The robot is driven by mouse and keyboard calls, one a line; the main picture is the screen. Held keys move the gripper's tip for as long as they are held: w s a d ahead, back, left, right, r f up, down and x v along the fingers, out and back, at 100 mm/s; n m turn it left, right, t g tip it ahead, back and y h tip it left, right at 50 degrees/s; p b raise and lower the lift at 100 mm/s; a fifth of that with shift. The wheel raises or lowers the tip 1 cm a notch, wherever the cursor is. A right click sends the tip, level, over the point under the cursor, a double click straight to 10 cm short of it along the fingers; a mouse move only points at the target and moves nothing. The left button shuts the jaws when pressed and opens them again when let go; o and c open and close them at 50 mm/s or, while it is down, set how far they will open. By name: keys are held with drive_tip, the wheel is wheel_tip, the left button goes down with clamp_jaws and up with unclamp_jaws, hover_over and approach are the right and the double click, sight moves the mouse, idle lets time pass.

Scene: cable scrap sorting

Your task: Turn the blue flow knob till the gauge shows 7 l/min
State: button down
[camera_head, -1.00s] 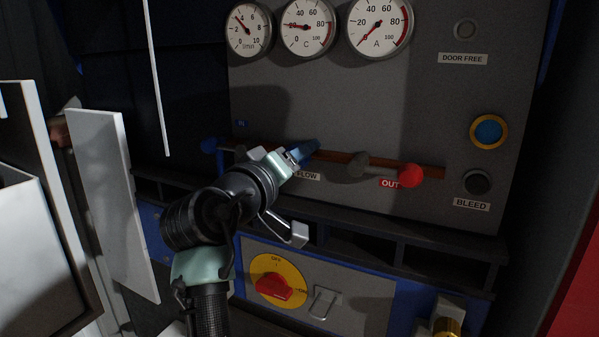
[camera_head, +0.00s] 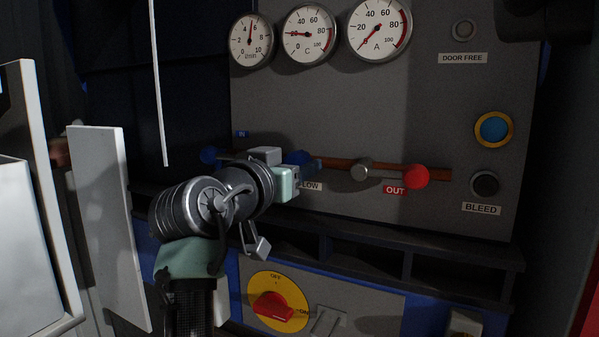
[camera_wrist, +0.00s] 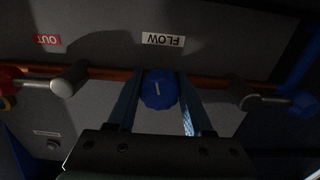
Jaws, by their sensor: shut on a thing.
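The blue flow knob (camera_wrist: 159,88) sits between the two blue fingers of my gripper (camera_wrist: 158,100) in the wrist view. The fingers hold it from both sides. The knob's white mark is slightly tilted from upright in that view. In the head view the knob (camera_head: 299,157) is partly hidden behind my gripper, above the FLOW label (camera_head: 312,187). The l/min gauge (camera_head: 251,40) is at the top left of the panel. Its needle points almost straight up, between 4 and 6, at about 5.
A grey valve knob (camera_head: 362,169) and a red OUT knob (camera_head: 415,176) stand to the right along the copper pipe. A blue button (camera_head: 494,129) and a black BLEED knob (camera_head: 485,184) are further right. A red switch (camera_head: 273,306) is below.

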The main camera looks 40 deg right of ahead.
drive_tip(key=shift+m, duration=0.4)
drive_tip(key=shift+c, duration=1.5)
unclamp_jaws()
drive_tip(key=shift+a, duration=0.1)
drive_tip(key=b+v, duration=0.2)
drive_tip(key=v, duration=1)
drive_tip(key=shift+s+a, duration=0.25)
drive_tip(key=shift+a, duration=0.1)
